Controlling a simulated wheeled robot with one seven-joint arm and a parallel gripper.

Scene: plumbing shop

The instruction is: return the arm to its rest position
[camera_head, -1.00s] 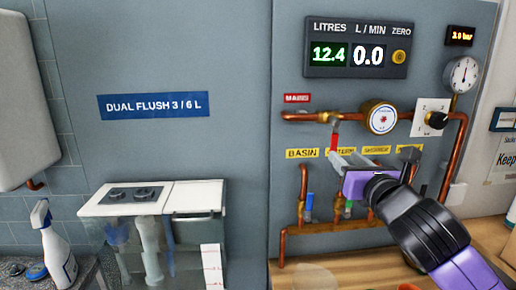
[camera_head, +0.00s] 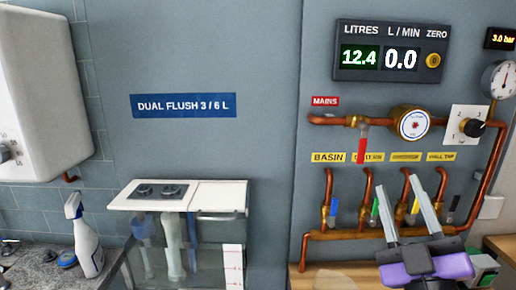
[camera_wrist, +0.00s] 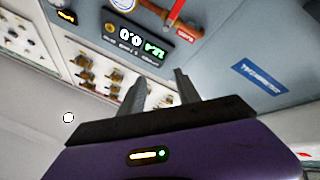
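My gripper (camera_head: 408,213) is at the lower right of the head view, in front of the pipe panel. Its two long grey fingers point up and stand apart, with nothing between them. In the wrist view the fingers (camera_wrist: 157,92) are also apart and empty. The purple gripper body (camera_head: 425,264) hides part of the wooden top below the panel. I cannot tell its exact distance from the pipes behind it.
The copper pipework (camera_head: 340,236) has several coloured valve levers. The red mains lever (camera_head: 362,143) hangs down. The meter display (camera_head: 390,52) reads 12.4 litres and 0.0 L/min. A clear-sided cistern (camera_head: 180,240) and a spray bottle (camera_head: 86,240) stand left.

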